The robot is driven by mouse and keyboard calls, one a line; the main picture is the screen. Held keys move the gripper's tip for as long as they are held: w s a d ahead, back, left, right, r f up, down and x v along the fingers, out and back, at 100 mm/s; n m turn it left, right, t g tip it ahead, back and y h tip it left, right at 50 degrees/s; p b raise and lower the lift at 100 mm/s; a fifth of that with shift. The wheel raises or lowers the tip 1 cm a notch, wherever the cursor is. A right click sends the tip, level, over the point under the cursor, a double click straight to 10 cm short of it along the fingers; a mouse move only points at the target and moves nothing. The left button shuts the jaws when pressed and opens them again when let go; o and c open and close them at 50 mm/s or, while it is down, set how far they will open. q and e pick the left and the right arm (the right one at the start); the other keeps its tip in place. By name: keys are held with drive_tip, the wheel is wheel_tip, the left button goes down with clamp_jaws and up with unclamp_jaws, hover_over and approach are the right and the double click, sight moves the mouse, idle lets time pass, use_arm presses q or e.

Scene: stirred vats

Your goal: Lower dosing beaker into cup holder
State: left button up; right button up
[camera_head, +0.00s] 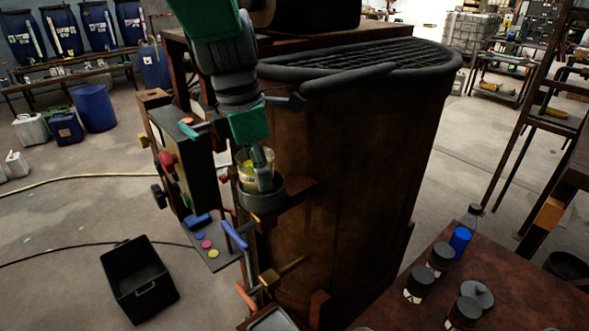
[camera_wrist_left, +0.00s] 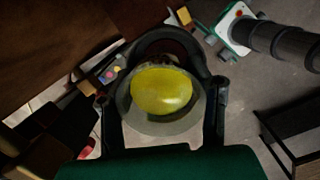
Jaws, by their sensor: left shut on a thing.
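The dosing beaker (camera_head: 246,172) is clear with yellow liquid in it. In the left wrist view the beaker (camera_wrist_left: 162,92) is seen from above, between the two fingers. My left gripper (camera_head: 262,165) comes down from above and is shut on the beaker. The cup holder (camera_head: 262,198) is a dark round cup on the side of the brown vat. The beaker's lower part is hidden behind the holder's rim. I cannot tell whether it touches the holder's floor. My right gripper is not in view.
The rusty vat (camera_head: 350,150) with a black grated top stands right of the holder. A control box (camera_head: 180,155) is close on the left. A blue lever (camera_head: 234,235) is below the holder. A table (camera_head: 520,300) with jars is lower right. A black crate (camera_head: 138,280) lies on the floor.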

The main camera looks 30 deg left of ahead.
use_arm(q)
drive_tip(key=o, duration=1.3)
drive_tip(key=shift+o, duration=0.2)
drive_tip(key=shift+r, duration=0.15)
wheel_tip(320, 180, up, 12)
drive_tip(key=s+a, duration=0.1)
drive_tip(key=shift+f, duration=0.25)
drive_tip(key=shift+s, duration=0.15)
